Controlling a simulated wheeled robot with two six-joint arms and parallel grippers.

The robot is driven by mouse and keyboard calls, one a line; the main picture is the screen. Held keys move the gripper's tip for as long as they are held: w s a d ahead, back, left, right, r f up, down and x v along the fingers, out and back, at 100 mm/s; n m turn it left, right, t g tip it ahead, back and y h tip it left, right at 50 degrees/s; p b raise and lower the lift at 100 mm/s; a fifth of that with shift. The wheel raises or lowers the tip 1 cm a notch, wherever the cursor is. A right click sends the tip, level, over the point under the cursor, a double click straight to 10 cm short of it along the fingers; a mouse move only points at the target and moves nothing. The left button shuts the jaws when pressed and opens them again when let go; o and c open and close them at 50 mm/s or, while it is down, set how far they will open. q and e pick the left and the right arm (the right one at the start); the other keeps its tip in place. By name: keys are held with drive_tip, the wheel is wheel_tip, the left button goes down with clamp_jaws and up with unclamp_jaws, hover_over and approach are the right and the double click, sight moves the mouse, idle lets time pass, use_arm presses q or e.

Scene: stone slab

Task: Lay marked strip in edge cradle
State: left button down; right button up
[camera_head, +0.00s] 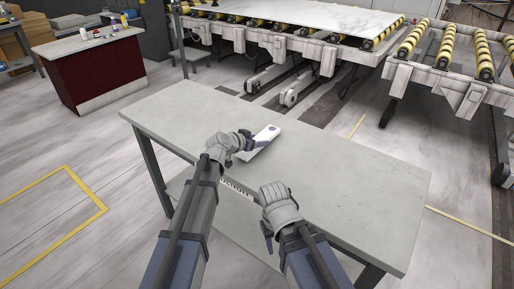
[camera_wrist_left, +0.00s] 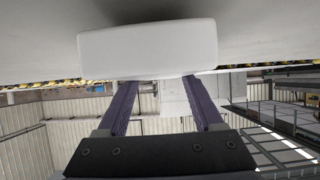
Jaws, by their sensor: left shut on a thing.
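A white strip or block with a small dark mark (camera_head: 267,135) is at my left gripper (camera_head: 248,141), above the middle of the grey table. My left gripper is shut on it. In the left wrist view, a smooth white block (camera_wrist_left: 148,50) spans across the tips of the two dark purple fingers (camera_wrist_left: 162,88). A pale flat piece (camera_head: 250,153) shows just below the gripper in the head view; I cannot tell whether it is the cradle or part of the strip. My right gripper (camera_head: 268,236) is low near the table's front edge, its fingers small and unclear.
The grey table (camera_head: 350,185) is mostly bare, with free room right of the strip. Beyond it stands a roller conveyor (camera_head: 300,45) carrying a white slab (camera_head: 310,16). A dark red counter (camera_head: 90,75) with several bottles stands at the back left.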

use_arm(q)
drive_tip(key=shift+f, duration=0.6)
drive_tip(key=shift+r, duration=0.15)
drive_tip(key=shift+c, duration=0.2)
unclamp_jaws()
